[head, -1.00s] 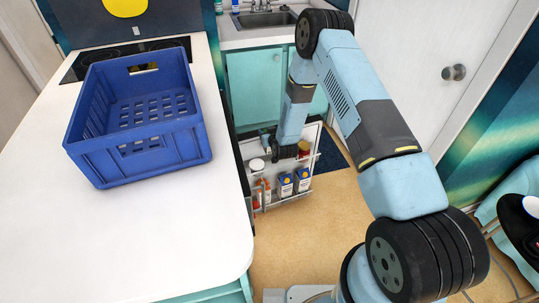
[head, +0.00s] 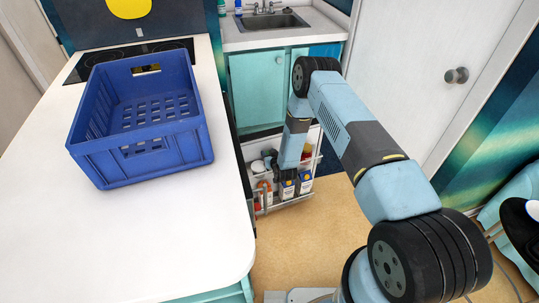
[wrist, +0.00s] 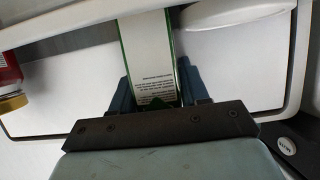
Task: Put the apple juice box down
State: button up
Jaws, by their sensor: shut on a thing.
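My gripper (wrist: 157,88) is shut on a white carton with green edges and small print, the apple juice box (wrist: 147,55), with a finger on each side of it. The box's far end runs out of the top of the wrist view. In the head view my gripper (head: 287,176) is low at the shelves of an open door (head: 312,143), just above blue-and-white cartons (head: 304,185). I cannot make out the held box there, and whether it touches a shelf is hidden.
An orange-capped bottle (head: 265,190) stands on the lower door shelf, left of the cartons. A red jar with a gold lid (wrist: 10,88) is at the left of the wrist view. A blue crate (head: 150,160) sits on the white counter (head: 130,240), left of the arm.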

jog(key=shift+f, duration=0.15)
jog(key=o, duration=1.2)
jog(key=v, duration=1.2)
